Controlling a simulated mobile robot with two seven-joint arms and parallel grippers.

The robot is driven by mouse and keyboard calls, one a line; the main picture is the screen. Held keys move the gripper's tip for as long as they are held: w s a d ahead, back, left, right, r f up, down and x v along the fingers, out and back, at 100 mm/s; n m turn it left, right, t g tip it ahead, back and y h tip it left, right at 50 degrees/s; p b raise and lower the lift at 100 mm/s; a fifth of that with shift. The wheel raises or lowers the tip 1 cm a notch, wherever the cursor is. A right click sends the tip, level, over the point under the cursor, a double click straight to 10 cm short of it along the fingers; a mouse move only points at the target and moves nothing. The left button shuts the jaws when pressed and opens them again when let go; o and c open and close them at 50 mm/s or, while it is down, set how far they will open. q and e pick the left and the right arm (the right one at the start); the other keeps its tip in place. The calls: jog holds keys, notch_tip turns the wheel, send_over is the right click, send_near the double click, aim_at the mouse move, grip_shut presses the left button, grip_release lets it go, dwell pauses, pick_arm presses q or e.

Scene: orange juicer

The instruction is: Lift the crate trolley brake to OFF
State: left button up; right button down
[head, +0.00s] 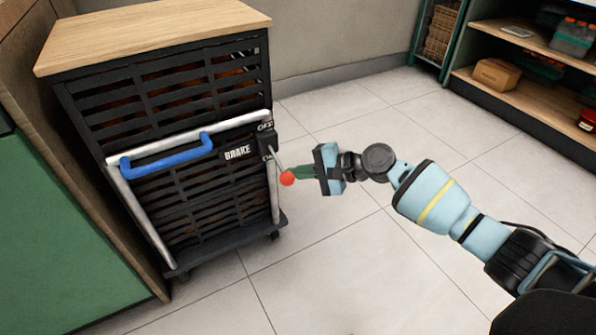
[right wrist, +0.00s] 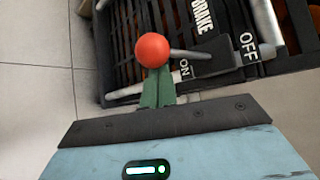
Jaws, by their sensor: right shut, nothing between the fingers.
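The crate trolley (head: 195,80) is a black slatted cart with a wooden top and a BRAKE label (head: 237,153). Its brake lever (head: 276,162) ends in a red ball knob (head: 287,179) and points down toward the ON mark; OFF (head: 265,126) is above. In the right wrist view the red knob (right wrist: 152,50) sits over the fingertips and the lever's shaft (right wrist: 190,53) runs to the black bracket beside ON. My right gripper (head: 300,172) is shut and empty, its green fingertips right beside the knob. I cannot tell whether they touch. My left gripper is not in view.
A blue handle (head: 168,156) is on the trolley's front frame. A green cabinet (head: 60,235) stands close at left. Shelves (head: 530,75) with boxes are at the back right. The tiled floor (head: 350,260) around my right arm is clear.

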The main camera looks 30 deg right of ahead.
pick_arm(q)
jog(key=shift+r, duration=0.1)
pick_arm(e)
jog(key=shift+r, duration=0.1)
pick_arm(q)
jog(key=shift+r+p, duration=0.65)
jog(key=shift+p, duration=0.2)
pick_arm(e)
jog(key=shift+s+r, duration=0.15)
jog(key=shift+r, duration=0.1)
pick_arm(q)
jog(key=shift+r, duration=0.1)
pick_arm(e)
jog(key=shift+g, duration=0.3)
